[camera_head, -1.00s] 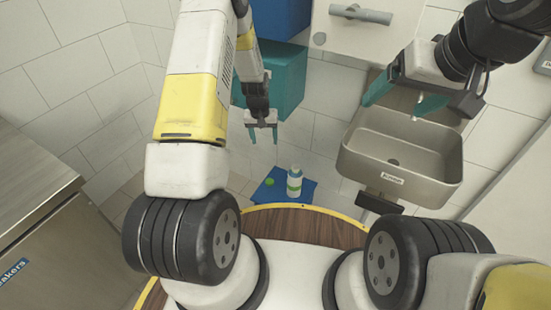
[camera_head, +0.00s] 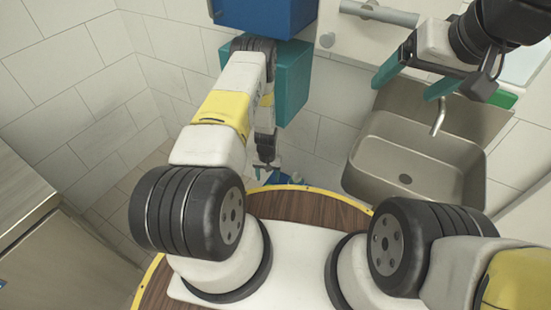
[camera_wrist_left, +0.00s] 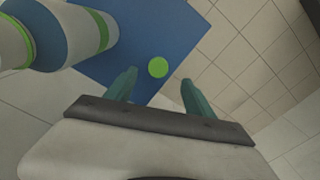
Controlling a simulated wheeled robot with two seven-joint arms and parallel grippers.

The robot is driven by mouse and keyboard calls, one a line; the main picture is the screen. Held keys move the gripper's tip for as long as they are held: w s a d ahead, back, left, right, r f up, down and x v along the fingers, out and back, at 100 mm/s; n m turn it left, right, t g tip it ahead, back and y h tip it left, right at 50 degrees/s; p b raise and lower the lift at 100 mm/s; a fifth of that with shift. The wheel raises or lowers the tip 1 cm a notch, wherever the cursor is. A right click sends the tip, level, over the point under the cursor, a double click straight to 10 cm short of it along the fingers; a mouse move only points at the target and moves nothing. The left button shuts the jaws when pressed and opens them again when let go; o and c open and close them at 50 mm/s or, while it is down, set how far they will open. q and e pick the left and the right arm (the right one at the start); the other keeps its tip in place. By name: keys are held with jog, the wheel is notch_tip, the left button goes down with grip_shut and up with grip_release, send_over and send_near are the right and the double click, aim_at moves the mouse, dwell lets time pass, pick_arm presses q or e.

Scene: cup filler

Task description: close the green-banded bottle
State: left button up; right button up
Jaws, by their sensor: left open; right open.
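A round green cap (camera_wrist_left: 158,67) lies on a blue mat (camera_wrist_left: 165,25) in the left wrist view. My left gripper (camera_wrist_left: 158,92) is open and empty, with the cap between and just beyond its fingertips in that view. The white green-banded bottle (camera_wrist_left: 82,32) stands on the mat to the left of the cap, cut off by the picture edge; its mouth is not clear. In the head view my left gripper (camera_head: 266,170) is low over the mat (camera_head: 287,179) and hides the cap and most of the bottle. My right gripper (camera_head: 412,82) is open and empty above the sink.
A grey sink (camera_head: 415,170) with a tap (camera_head: 438,118) is at the right. A teal box (camera_head: 292,80) and a blue box (camera_head: 265,15) are on the wall behind my left arm. A metal counter (camera_head: 25,190) is at the left.

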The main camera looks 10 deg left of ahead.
pick_arm(q)
jog(key=shift+f, duration=1.3)
jog(key=f, duration=0.5)
jog(key=shift+w+d+f, duration=0.1)
jog(key=shift+w, duration=0.25)
grip_shut()
